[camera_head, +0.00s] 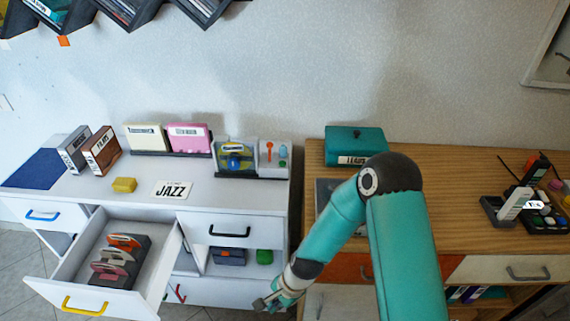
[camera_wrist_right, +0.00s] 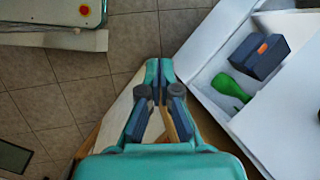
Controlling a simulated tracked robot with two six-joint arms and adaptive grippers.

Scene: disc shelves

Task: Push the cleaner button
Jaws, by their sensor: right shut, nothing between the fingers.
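No label naming a cleaner is readable. On the white cabinet top (camera_head: 215,185), a grey-framed unit (camera_head: 236,157) holds a yellow and blue object. Beside it stands a pale panel (camera_head: 275,156) with small orange and blue parts. My right gripper (camera_head: 266,303) is low in front of the white cabinet's right end, well below both units. Its fingers (camera_wrist_right: 158,70) are shut and empty, apart from the red button. My left gripper is not in view.
An open drawer (camera_head: 170,262) with several discs juts out at left. A wooden cabinet (camera_head: 450,170) with a teal box (camera_head: 355,144) stands right. The wrist view shows open tiled floor (camera_wrist_right: 130,45).

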